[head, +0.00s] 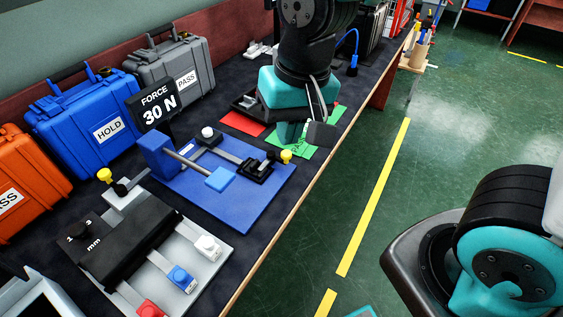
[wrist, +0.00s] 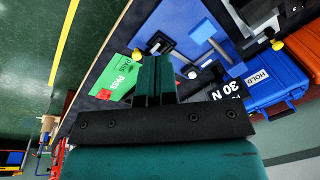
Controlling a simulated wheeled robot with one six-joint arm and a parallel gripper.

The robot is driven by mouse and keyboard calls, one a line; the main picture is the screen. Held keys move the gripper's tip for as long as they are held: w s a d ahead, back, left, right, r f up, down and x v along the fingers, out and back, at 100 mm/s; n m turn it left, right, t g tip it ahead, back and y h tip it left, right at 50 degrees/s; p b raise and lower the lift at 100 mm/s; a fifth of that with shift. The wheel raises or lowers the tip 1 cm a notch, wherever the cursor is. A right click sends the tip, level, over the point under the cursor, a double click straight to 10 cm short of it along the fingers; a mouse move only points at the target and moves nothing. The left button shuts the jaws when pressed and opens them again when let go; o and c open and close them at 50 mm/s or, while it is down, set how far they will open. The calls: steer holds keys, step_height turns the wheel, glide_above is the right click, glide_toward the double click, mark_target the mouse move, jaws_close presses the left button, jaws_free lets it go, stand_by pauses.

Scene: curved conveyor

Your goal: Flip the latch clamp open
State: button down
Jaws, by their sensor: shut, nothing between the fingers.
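A blue board (head: 215,205) lies on the dark bench. It carries a blue upright block with a grey rod, a blue pad (head: 220,179) and a black clamp-like fixture (head: 257,169) with a yellow knob (head: 286,156) at its right end. I take this fixture for the latch clamp, but its lever position is too small to tell. The fixture also shows in the wrist view (wrist: 158,44), just beyond my fingertips. My gripper (head: 292,133) is shut and empty, above the green PASS mat beyond the board. In the wrist view, my teal fingers (wrist: 155,65) are together, apart from the fixture.
A FORCE 30 N sign (head: 158,104) stands behind the board. Blue (head: 85,115), grey (head: 170,75) and orange (head: 25,180) cases line the bench's back. A black-and-grey mm gauge (head: 130,240) sits in front. A red mat (head: 242,123) lies near my gripper. Open floor is right.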

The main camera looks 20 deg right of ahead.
steer(key=w+f+m+t+h+b, duration=0.1)
steer(key=w+f+m+h+b, duration=0.2)
steer(key=w+f+m, duration=0.5)
step_height(320, 180, down, 4)
steer(key=shift+w+m+t+h, duration=0.35)
steer(key=shift+w+h, duration=0.25)
steer(key=shift+w, duration=0.25)
steer(key=shift+a, duration=0.1)
steer(key=x, duration=0.9)
steer(key=shift+w+f, duration=0.1)
steer(key=shift+f, duration=0.2)
steer(key=shift+w+d+f+p, duration=0.15)
steer(key=shift+w+d+p, duration=0.1)
steer(key=shift+w+d, duration=0.35)
steer(key=shift+w+d+f+p, duration=0.15)
steer(key=shift+w+d+p, duration=0.05)
steer(key=shift+w+d, duration=0.4)
steer(key=shift+w+d+f, duration=0.1)
steer(key=shift+w+d, duration=0.2)
